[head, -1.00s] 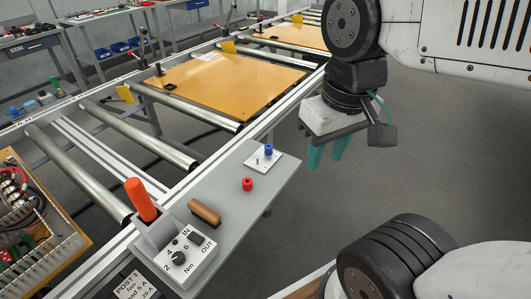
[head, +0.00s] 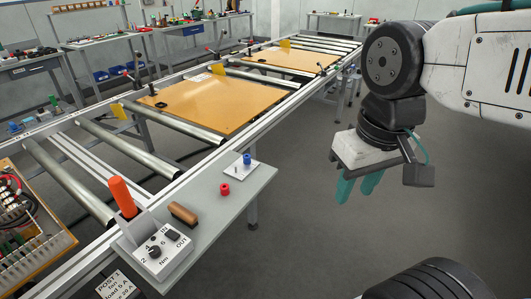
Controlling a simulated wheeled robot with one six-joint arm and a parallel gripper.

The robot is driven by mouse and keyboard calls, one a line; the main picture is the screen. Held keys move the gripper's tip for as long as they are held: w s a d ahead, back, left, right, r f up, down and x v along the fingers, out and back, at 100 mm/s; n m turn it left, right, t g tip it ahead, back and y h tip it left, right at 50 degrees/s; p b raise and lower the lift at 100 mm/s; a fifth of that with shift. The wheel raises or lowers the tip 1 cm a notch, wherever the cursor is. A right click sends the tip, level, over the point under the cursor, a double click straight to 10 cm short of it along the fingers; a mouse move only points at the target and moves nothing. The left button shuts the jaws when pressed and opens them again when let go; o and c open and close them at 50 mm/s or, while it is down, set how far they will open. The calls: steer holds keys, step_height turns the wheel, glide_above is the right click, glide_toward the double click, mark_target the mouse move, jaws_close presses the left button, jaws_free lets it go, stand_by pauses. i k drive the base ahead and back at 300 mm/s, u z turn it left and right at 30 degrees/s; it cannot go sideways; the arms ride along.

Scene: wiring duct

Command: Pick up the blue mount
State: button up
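The blue mount (head: 247,159) is a small blue cylinder standing on a white plate (head: 238,171) near the far end of the grey side shelf (head: 215,215). A red mount (head: 225,190) of similar shape stands on the shelf just in front of it. My gripper (head: 358,186) hangs in the air to the right of the shelf, well apart from the blue mount. Its teal fingers point down with a narrow gap between them, and nothing shows between them.
On the shelf are a brown wooden handle (head: 183,213) and a control box (head: 156,252) with a knob, beside an orange-handled tool (head: 123,196). A roller conveyor with orange boards (head: 206,101) runs along the shelf's left. Floor right of the shelf is clear.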

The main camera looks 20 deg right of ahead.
mark_target(247, 157)
steer(key=z, duration=0.2)
steer(key=i, duration=0.95)
steer(key=u, duration=0.3)
